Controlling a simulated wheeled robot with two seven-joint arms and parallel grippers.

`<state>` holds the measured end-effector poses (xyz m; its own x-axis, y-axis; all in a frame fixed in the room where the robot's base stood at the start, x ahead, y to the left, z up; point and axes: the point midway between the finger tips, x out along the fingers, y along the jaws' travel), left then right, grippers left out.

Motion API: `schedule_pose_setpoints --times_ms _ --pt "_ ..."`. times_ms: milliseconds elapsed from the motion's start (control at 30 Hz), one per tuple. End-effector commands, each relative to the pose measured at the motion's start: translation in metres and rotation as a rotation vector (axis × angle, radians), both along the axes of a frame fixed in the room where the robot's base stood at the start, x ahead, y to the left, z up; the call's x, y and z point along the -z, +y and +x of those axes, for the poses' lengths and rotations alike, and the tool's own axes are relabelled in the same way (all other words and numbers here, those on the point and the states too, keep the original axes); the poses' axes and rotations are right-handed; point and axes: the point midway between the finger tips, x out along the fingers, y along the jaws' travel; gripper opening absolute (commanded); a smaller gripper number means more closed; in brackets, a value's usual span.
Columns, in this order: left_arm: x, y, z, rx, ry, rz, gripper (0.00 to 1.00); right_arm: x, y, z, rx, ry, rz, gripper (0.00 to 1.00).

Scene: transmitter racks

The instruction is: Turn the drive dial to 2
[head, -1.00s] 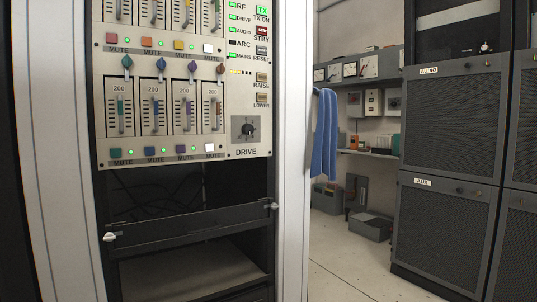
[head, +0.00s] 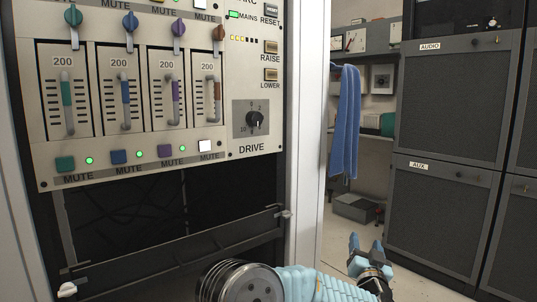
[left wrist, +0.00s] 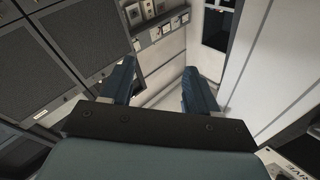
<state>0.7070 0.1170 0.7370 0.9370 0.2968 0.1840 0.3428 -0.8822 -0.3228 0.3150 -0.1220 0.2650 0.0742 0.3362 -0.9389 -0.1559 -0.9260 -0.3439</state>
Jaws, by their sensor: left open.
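The drive dial (head: 255,119) is a black round knob on a dark square plate, above the word DRIVE at the lower right of the rack panel. Some scale numbers show around it, but its exact setting is too small to read. My left gripper (head: 366,246) is open and empty, low and to the right of the dial, beyond the white rack post and well apart from the knob. In the left wrist view its two dark fingers (left wrist: 157,75) are spread with nothing between them. My right gripper is not in view.
Fader sliders and mute buttons (head: 120,157) fill the panel left of the dial. A white post (head: 307,150) stands right of the panel, with a blue cloth (head: 346,120) beyond it. Dark cabinets (head: 450,110) stand at the right. A dark bar (head: 180,240) crosses the open rack below.

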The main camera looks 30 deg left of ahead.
Motion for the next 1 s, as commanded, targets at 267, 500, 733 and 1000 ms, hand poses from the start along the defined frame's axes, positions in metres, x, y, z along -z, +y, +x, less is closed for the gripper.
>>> schedule_pose_setpoints --times_ms 267,500,733,1000 --pt "-0.288 0.047 -0.135 -0.693 -0.179 -0.077 0.60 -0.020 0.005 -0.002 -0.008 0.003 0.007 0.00" --pt "-0.334 0.074 -0.217 -0.908 0.046 -0.214 0.60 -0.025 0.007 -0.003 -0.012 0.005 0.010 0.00" --pt "-0.335 0.098 -0.213 -0.921 0.066 -0.215 0.60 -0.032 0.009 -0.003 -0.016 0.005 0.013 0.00" --pt "-0.332 0.157 -0.193 -0.920 0.060 -0.217 0.60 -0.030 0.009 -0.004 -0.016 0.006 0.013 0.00"
